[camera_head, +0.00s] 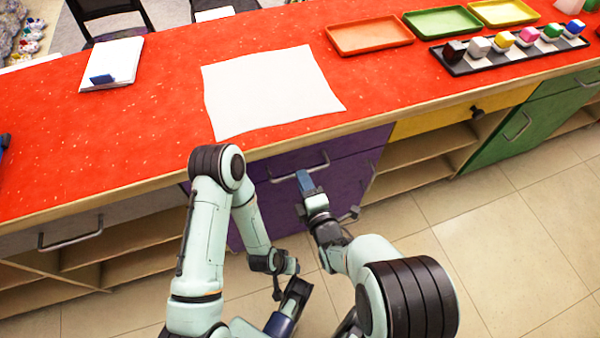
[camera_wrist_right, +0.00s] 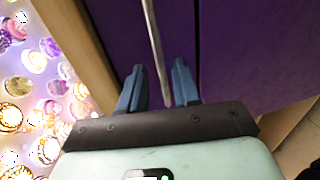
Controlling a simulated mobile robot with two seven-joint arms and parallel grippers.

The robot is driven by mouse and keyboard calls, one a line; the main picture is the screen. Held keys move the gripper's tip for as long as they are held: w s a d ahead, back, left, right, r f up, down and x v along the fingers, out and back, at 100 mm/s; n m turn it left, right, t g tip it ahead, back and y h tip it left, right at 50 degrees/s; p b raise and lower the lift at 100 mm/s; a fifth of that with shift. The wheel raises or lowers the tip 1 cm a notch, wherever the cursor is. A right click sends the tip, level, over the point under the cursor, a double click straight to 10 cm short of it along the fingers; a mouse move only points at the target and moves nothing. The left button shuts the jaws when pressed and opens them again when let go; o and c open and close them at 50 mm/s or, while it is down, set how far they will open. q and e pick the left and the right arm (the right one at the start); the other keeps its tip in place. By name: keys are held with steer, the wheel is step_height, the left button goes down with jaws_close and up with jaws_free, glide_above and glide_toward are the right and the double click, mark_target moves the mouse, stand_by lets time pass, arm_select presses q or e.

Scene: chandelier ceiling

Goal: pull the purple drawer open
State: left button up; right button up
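The purple drawer (camera_head: 352,143) is under the counter edge and looks shut, flush with the cabinet. Its grey bar handle (camera_head: 285,178) runs across the front. My right gripper (camera_head: 305,181) is at the handle. In the right wrist view the gripper's two blue fingertips (camera_wrist_right: 160,82) are apart, with the handle bar (camera_wrist_right: 153,35) running between them; I see a gap on both sides of the bar. The drawer front also shows there (camera_wrist_right: 112,28). My left gripper (camera_head: 284,312) hangs low in front of the cabinet, and its fingers are hard to make out.
The red counter (camera_head: 150,130) above holds a white sheet (camera_head: 268,92), trays (camera_head: 370,36) and a rack of coloured blocks (camera_head: 515,45). A purple door with its own handle (camera_head: 350,214) is below the drawer. Open shelves (camera_head: 425,160) flank it. Tiled floor (camera_head: 500,240) is clear at right.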

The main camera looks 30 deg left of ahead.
arm_select(q)
steer(key=shift+w+a+f, duration=0.3)
steer(key=shift+w+f, duration=0.1)
steer(key=shift+w, duration=0.15)
arm_select(e)
steer(key=shift+x, duration=2)
jaws_close()
arm_select(q)
steer(key=shift+s+d+b, duration=0.1)
steer(key=shift+b, duration=0.2)
arm_select(e)
steer(key=shift+d, duration=0.15)
